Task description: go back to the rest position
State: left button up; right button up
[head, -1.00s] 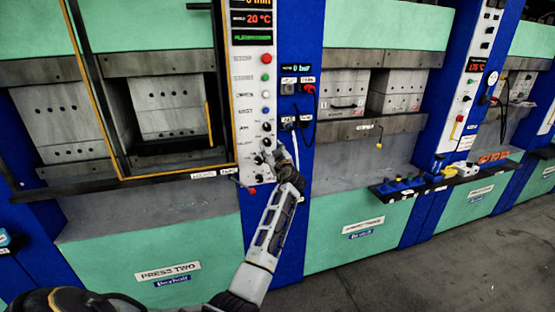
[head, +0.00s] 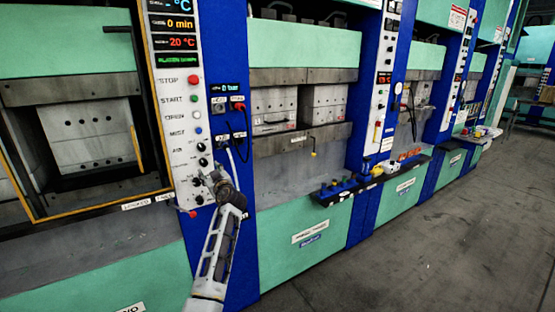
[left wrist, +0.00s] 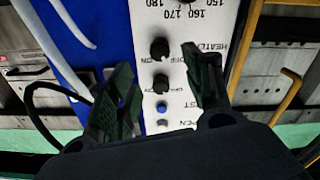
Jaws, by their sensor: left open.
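My left gripper (head: 213,178) is in front of the lower part of the white control panel (head: 181,112), by its lowest black knobs. In the left wrist view the two dark fingers stand apart and my left gripper (left wrist: 165,70) is empty. Black knobs (left wrist: 160,50) and a blue button (left wrist: 162,107) on the panel show between and beyond the fingers. I cannot tell whether a fingertip touches the panel. My right gripper is not in view.
The press left of the panel has a yellow-edged guard frame (head: 138,150) around its opening. A dark ledge with coloured items (head: 340,190) juts out to the right. Cables (head: 233,150) hang on the blue column beside the panel. Grey floor (head: 430,240) is open at the right.

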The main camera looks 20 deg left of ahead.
pick_arm(q)
jog(key=shift+f, duration=0.1)
